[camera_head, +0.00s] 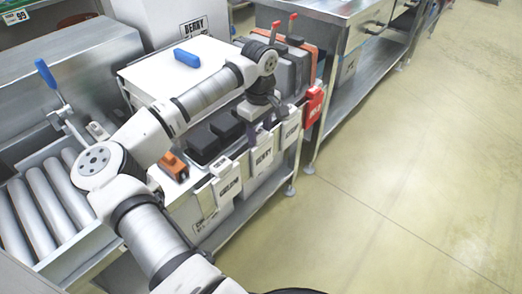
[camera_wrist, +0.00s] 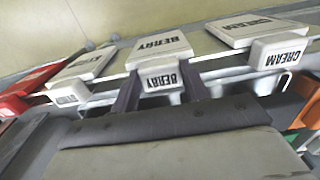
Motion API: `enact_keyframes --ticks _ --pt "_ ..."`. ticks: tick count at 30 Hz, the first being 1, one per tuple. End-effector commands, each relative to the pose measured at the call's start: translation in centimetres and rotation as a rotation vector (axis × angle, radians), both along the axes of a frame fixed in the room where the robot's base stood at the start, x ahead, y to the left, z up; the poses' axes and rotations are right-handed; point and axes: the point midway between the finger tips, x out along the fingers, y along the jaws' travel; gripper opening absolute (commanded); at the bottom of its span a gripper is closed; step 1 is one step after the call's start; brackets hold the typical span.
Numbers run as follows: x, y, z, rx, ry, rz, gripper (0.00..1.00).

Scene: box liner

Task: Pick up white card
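Several white cards with black lettering hang in a row along the front rail of the bench. The BERRY card (camera_head: 262,156) is in the middle, with the CREAM card (camera_head: 226,185) on its left and another white lettered card (camera_head: 290,131) on its right. My gripper (camera_head: 262,131) is pointed down at the top of the BERRY card. In the wrist view the dark fingers (camera_wrist: 161,90) stand apart, one on each side of the small BERRY block (camera_wrist: 160,78) of that white card (camera_wrist: 160,46). I cannot tell whether they touch it. The CREAM card (camera_wrist: 256,29) is at the right there.
A red card (camera_head: 313,105) hangs at the rail's right end. Black containers (camera_head: 205,143) and an orange item (camera_head: 173,166) sit behind the rail. Metal rollers (camera_head: 45,205) lie at the left. The floor (camera_head: 420,170) in front is clear.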

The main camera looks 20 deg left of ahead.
Motion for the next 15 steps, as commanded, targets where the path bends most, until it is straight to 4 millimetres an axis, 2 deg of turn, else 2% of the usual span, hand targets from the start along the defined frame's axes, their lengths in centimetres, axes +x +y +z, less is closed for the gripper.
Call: enact_keyframes --ticks 1,6,15 --pt "0.0 0.01 0.02 0.0 0.0 0.0 0.33" --pt "0.0 0.01 0.03 0.0 0.0 0.0 0.11" --pt "-0.01 -0.06 0.2 0.001 0.0 0.0 0.11"
